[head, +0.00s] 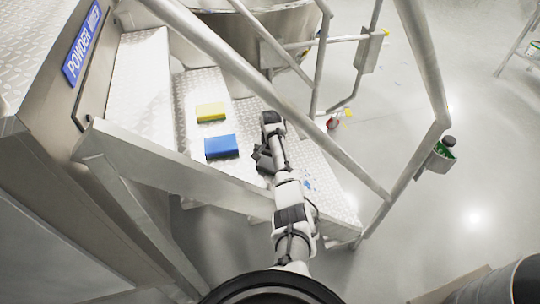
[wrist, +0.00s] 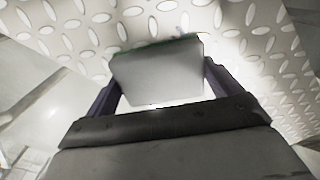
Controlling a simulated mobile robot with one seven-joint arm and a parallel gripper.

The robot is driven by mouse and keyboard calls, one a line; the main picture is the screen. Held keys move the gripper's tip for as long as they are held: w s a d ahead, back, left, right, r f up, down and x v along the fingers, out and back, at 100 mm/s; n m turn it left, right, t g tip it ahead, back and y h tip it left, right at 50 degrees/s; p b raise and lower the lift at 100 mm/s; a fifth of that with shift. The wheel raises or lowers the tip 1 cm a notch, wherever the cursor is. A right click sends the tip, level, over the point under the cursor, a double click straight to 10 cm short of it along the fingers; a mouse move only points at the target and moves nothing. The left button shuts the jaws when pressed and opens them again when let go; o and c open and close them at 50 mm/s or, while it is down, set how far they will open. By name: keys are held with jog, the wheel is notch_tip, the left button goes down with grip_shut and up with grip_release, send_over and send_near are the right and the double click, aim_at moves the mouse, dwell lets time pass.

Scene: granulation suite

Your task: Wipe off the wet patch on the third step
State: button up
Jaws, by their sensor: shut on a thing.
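My gripper (head: 264,158) is low over the diamond-plate stairs, just right of the blue block. In the wrist view, its two fingers (wrist: 158,88) are shut on a pale grey block (wrist: 155,75) with a thin green far edge. The block is close to a studded metal step (wrist: 85,35); I cannot tell whether it touches. The held block is hidden in the head view. Small blue specks (head: 308,184) show on a lower step, right of my arm.
A yellow block (head: 210,112) and a blue block (head: 221,147) lie on a step left of my gripper. Metal handrails (head: 230,62) cross above the stairs, with another rail (head: 185,177) near my arm. A green-lined holder (head: 440,152) hangs on the right post. Open floor lies right.

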jog(key=shift+s+d+r+p, duration=0.1)
jog(key=shift+s+d+p, duration=0.2)
jog(key=shift+s+p, duration=0.75)
jog(key=shift+s+d+f+p, duration=0.1)
jog(key=shift+s+f+p, duration=0.15)
jog(key=shift+p, duration=0.25)
jog(key=shift+r, duration=0.15)
